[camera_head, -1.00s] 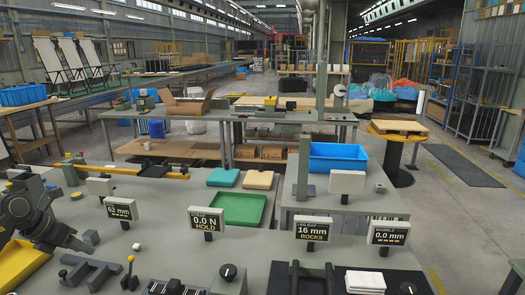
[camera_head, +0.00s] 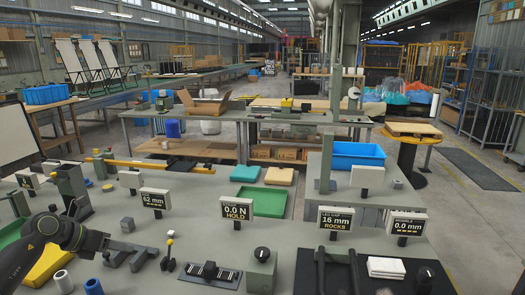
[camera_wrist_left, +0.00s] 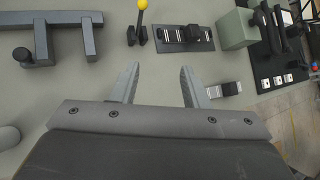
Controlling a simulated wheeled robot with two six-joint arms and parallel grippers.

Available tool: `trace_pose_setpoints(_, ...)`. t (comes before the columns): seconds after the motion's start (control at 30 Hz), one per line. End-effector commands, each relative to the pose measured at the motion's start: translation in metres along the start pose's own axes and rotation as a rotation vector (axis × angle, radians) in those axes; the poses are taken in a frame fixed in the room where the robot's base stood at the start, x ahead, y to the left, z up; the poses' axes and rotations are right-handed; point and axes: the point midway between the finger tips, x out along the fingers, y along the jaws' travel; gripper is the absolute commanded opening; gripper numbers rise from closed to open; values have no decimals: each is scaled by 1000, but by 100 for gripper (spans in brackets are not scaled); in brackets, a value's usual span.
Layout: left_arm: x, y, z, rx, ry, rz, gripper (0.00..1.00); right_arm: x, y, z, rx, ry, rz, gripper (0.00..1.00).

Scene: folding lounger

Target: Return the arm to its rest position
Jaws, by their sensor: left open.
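My left arm comes in from the left edge of the head view, with a dark wrist over the bench. My left gripper (camera_wrist_left: 158,85) shows in the left wrist view with its two grey fingers apart and nothing between them. Bare grey bench top lies below the fingers. Beyond the fingertips is a lever with a yellow knob (camera_wrist_left: 142,5), which also shows in the head view (camera_head: 169,241). A black slotted block (camera_wrist_left: 184,38) is beside it. The right gripper is not in view.
Small display signs (camera_head: 237,209) stand across the bench (camera_head: 215,240). A green tray (camera_head: 268,202), a blue bin (camera_head: 352,157) and a grey box with a black knob (camera_head: 261,270) stand around. Dark grey bars (camera_head: 122,252) lie near the arm.

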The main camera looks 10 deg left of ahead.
Motion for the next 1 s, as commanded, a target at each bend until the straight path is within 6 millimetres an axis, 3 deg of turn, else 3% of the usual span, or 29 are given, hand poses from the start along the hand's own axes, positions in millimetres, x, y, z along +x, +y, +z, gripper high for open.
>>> trace_pose_setpoints(0.3, 38, -68, 4, -179, -330, -225, 41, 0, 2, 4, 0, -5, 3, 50)
trace_pose_setpoints(0.5, 36, -108, 3, -490, -639, -394, 41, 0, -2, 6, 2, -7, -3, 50)
trace_pose_setpoints(0.6, 27, -114, -3, -687, -779, -447, 41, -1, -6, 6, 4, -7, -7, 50)
trace_pose_setpoints(0.77, 11, -107, -28, -1049, -976, -480, 41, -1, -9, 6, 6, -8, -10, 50)
trace_pose_setpoints(0.87, 3, -98, -54, -1295, -1076, -463, 41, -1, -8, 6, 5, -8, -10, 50)
trace_pose_setpoints(1.0, -3, -85, -106, -1657, -1180, -387, 41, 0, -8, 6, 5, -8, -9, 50)
